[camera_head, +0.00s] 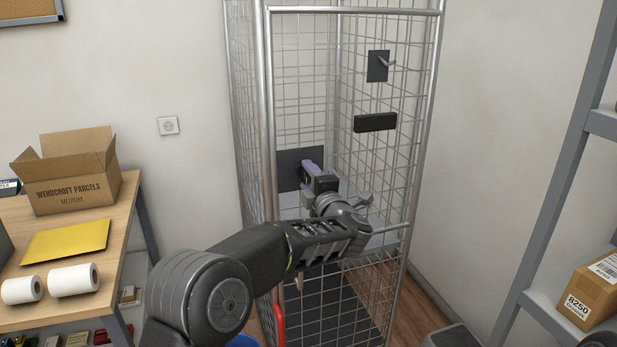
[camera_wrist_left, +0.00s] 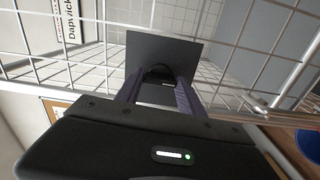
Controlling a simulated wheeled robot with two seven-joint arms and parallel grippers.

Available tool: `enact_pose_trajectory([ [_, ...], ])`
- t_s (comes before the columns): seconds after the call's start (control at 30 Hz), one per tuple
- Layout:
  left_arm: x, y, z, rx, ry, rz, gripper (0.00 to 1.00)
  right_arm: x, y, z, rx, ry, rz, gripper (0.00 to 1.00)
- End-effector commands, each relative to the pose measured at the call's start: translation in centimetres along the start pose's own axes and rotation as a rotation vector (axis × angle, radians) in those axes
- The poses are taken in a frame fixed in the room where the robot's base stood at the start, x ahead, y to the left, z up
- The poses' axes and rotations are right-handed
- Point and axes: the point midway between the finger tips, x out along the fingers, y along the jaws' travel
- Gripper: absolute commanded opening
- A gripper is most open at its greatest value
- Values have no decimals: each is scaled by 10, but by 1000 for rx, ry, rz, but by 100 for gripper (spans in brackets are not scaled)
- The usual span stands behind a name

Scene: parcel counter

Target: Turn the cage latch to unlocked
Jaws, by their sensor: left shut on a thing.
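The roll cage (camera_head: 268,100) stands against the wall, with wire mesh and a dark square plate (camera_head: 287,172) on its front. My left gripper (camera_head: 309,167) reaches that plate, its purple fingers close to it. In the left wrist view, the fingers (camera_wrist_left: 157,92) are on either side of a dark, rounded latch piece (camera_wrist_left: 158,74) in front of the plate (camera_wrist_left: 190,50). The gripper is shut on this piece. Its exact turn angle is hard to tell, as the fingers and wrist hide much of it. My right gripper is not in view.
A wooden table (camera_head: 125,215) with an open carton (camera_head: 72,180) stands left. A grey shelf with a parcel (camera_head: 592,290) stands right.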

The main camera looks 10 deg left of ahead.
Motion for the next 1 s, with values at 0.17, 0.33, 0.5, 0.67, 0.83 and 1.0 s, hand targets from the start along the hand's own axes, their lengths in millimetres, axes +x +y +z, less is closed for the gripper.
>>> enact_pose_trajectory([
  [0.17, 0, -1, 0, 7, 0, 0, 5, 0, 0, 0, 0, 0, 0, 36],
  [0.33, 0, -1, 0, 6, 0, 0, 5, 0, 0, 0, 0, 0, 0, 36],
  [0.5, 0, -1, 0, 5, 0, 0, 59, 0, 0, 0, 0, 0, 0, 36],
  [0.67, 0, 0, 0, 4, 0, 0, 67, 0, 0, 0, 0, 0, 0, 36],
  [0.83, 0, 0, 0, 3, 0, 0, 67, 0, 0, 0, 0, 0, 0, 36],
  [1.0, -9, -1, 1, 3, -2, 0, 67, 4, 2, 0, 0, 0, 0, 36],
])
